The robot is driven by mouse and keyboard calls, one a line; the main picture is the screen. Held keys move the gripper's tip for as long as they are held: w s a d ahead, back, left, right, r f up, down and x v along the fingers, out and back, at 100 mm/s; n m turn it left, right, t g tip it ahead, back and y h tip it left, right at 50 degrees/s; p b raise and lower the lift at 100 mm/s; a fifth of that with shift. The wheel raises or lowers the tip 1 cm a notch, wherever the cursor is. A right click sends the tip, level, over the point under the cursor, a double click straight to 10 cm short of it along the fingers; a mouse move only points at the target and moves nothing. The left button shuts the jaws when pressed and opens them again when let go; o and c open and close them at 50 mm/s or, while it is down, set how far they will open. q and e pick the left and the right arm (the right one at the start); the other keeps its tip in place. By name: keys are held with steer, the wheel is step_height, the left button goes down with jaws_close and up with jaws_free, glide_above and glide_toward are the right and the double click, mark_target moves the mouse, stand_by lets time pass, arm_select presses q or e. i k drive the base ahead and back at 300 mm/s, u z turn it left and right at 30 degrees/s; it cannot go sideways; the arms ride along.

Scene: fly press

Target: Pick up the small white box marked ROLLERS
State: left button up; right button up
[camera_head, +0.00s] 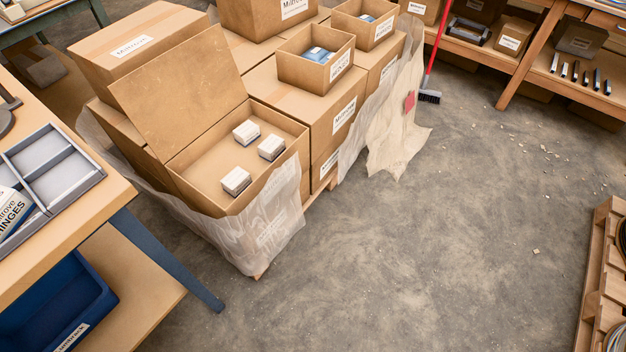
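Three small white boxes lie apart inside an open cardboard carton (188,158) on a wrapped pallet load. One white box (246,132) is at the back, another (271,147) at the right, and another (236,180) nearer the front. Their print is too small to read, so I cannot tell which one is marked ROLLERS. The carton's large flap (178,95) stands up at its back left. Neither of my grippers shows in the head view.
Stacked cartons (130,50) stand behind, with loose plastic wrap (262,232) around the load. A workbench (75,232) with a grey divided tray (48,160) is at left. A broom (430,92) stands behind. Bare floor (430,240) lies to the right, before a pallet (598,290).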

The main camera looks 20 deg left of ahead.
mark_target(233, 183)
steer(key=z, duration=0.6)
steer(key=i, duration=1.05)
steer(key=u, duration=2.6)
